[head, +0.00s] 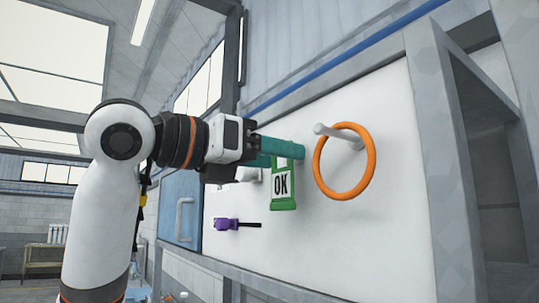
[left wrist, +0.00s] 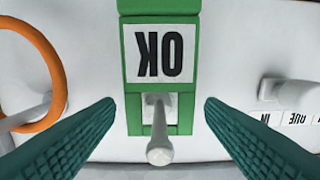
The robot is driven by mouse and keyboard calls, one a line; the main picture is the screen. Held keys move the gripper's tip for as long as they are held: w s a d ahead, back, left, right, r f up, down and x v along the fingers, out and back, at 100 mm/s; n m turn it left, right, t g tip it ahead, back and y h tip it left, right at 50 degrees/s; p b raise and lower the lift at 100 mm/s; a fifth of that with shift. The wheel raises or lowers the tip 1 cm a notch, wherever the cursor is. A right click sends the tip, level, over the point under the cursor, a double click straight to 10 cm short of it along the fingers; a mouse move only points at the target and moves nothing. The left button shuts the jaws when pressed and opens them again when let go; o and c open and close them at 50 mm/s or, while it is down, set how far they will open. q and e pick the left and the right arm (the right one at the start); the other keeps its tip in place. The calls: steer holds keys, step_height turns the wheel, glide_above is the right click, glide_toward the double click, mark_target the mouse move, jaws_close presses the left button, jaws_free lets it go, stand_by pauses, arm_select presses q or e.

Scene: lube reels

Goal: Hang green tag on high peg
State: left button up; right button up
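The green tag (head: 283,190) with a white "OK" label is upright against the white panel (head: 385,215), below the fingers of my left gripper (head: 288,154). In the left wrist view the tag (left wrist: 186,112) looks upside down, and a pale peg (left wrist: 160,148) sticks out through the opening at its end. The teal fingers of my left gripper (left wrist: 159,102) are spread on either side of the tag and peg, with a gap on both sides. In the head view the fingers hide the tag's top and its peg. My right gripper is out of view.
An orange ring (head: 318,172) hangs on a pale peg (head: 330,131) right of the tag. A purple item (head: 228,224) sits lower left on the panel. Another pale peg (left wrist: 275,90) with a printed label is at right in the wrist view. A grey frame (head: 440,150) bounds the panel's right.

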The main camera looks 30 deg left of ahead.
arm_select(q)
steer(key=shift+o, duration=0.3)
steer(key=shift+s, duration=0.1)
steer(key=shift+s+a, duration=0.15)
steer(key=shift+s, duration=0.1)
steer(key=b+v, duration=0.3)
steer(key=v, duration=0.8)
steer(key=shift+s, duration=0.15)
